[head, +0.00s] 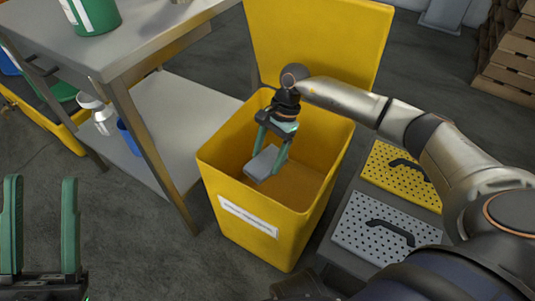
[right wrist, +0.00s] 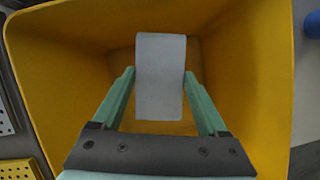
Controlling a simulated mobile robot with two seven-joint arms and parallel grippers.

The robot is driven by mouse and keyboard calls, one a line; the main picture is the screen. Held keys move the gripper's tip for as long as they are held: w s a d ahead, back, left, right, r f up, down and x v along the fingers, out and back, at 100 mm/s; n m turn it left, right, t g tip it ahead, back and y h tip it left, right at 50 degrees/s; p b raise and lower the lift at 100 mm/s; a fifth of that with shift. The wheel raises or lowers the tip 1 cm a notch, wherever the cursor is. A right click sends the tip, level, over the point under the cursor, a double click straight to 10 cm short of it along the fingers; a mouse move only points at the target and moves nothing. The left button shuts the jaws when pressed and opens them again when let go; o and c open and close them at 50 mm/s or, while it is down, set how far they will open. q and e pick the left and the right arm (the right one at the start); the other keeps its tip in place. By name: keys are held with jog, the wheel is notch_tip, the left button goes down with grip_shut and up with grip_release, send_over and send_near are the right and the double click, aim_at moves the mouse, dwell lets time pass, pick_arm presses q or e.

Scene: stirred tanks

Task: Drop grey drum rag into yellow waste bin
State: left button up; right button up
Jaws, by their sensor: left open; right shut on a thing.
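The yellow waste bin (head: 245,226) stands on the floor with its lid (head: 318,40) raised at the back. My right gripper (head: 267,163) points down into the bin's mouth and is shut on the grey drum rag (head: 264,165). In the right wrist view the rag (right wrist: 160,75) lies between the two green fingers (right wrist: 158,98), with the yellow bin walls (right wrist: 60,75) around it. My left gripper (head: 40,225) is open and empty at the lower left of the head view, well away from the bin.
A steel table (head: 140,40) with a lower shelf (head: 185,115) stands left of the bin, a green container (head: 92,14) on top. A yellow perforated plate (head: 385,165) and a grey one (head: 365,225), both with black handles, lie right of the bin. Wooden pallets (head: 510,60) are at the far right.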

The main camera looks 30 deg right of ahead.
jog(key=o, duration=1.1)
jog(key=p+v, duration=0.2)
jog(key=v, duration=0.5)
jog(key=shift+d+r+p, duration=0.1)
jog(key=shift+r+p, duration=0.2)
jog(key=shift+p, duration=0.1)
jog(key=shift+f, duration=0.1)
